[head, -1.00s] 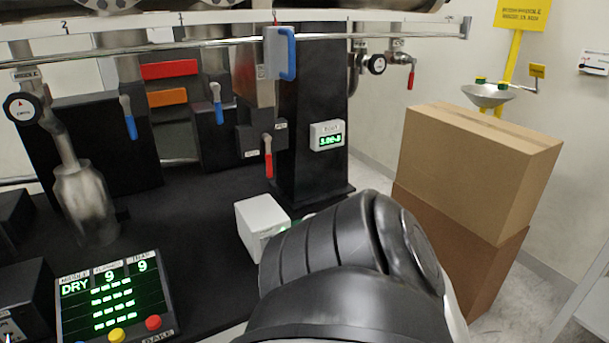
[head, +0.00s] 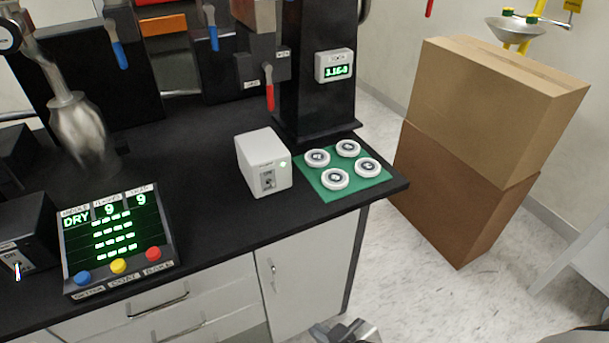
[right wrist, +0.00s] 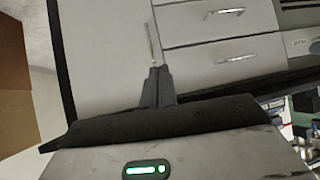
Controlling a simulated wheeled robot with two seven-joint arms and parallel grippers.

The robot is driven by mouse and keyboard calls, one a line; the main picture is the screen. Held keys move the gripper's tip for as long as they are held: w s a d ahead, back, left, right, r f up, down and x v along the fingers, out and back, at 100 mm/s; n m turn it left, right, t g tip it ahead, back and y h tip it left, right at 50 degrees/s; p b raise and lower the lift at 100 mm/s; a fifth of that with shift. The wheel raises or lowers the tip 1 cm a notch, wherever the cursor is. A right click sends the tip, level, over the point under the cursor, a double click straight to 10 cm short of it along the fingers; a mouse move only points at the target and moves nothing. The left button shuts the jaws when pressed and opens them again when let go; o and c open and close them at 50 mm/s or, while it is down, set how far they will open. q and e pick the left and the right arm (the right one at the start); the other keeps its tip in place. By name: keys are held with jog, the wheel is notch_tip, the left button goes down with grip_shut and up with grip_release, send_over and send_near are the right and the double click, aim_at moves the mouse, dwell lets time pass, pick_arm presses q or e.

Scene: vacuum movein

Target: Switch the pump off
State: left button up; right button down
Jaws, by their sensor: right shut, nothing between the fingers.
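A white box (head: 263,162) stands on the black bench, with a small switch plate on its front and a green light beside it. Its label is too small to read. A dark box (head: 17,262) at the left edge also has a small bright toggle. I cannot tell which box is the pump's. My right gripper (head: 345,329) shows at the bottom of the head view, lower than the bench top, before the cabinet front. In the right wrist view its fingers (right wrist: 158,74) are together and empty, pointing toward the cabinet doors. My left gripper is out of view.
A green mat (head: 343,181) with several white discs lies right of the white box. A control panel (head: 117,238) with coloured buttons reads DRY. A gauge readout (head: 334,66) hangs on the black column. Stacked cardboard boxes (head: 470,150) stand right of the bench; floor between is clear.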

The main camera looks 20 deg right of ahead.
jog(key=n+t, duration=0.4)
jog(key=t, duration=0.1)
send_near(271, 183)
jog(key=s+r, duration=0.1)
jog(key=r, duration=0.1)
jog(key=shift+s+f, duration=0.1)
jog(key=shift+f, duration=0.1)
jog(key=x, duration=1)
jog(key=shift+a+p, duration=0.1)
jog(key=shift+p, duration=0.25)
